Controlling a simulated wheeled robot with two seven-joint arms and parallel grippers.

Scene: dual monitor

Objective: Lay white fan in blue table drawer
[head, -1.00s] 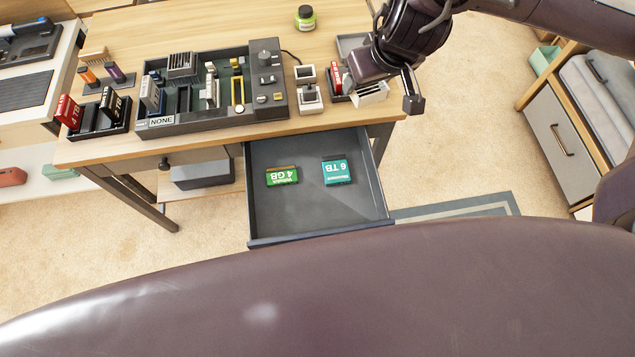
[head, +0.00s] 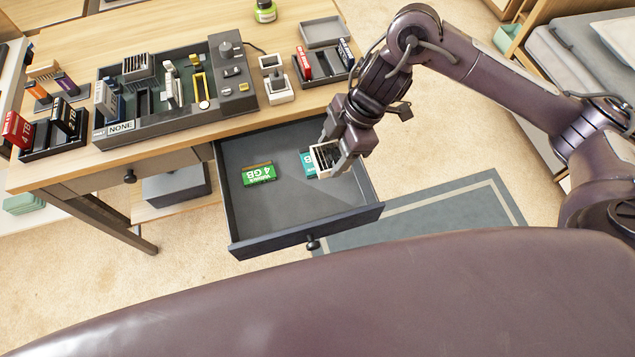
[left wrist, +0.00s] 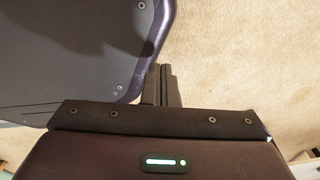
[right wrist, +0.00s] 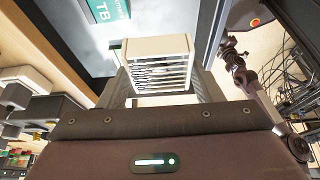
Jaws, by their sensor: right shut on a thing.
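The white fan (head: 324,158) is a small slatted block, held in my right gripper (head: 338,160) above the right part of the open drawer. The right wrist view shows the fan (right wrist: 158,62) between the two fingers. The blue-grey table drawer (head: 290,205) is pulled out and holds a green 4 GB box (head: 258,174) and a teal 6 TB box (head: 308,163), partly hidden by the fan and gripper. The teal box also shows in the right wrist view (right wrist: 108,12). My left gripper (left wrist: 161,85) shows only in the left wrist view, its fingers close together with nothing visible between them, above the carpet.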

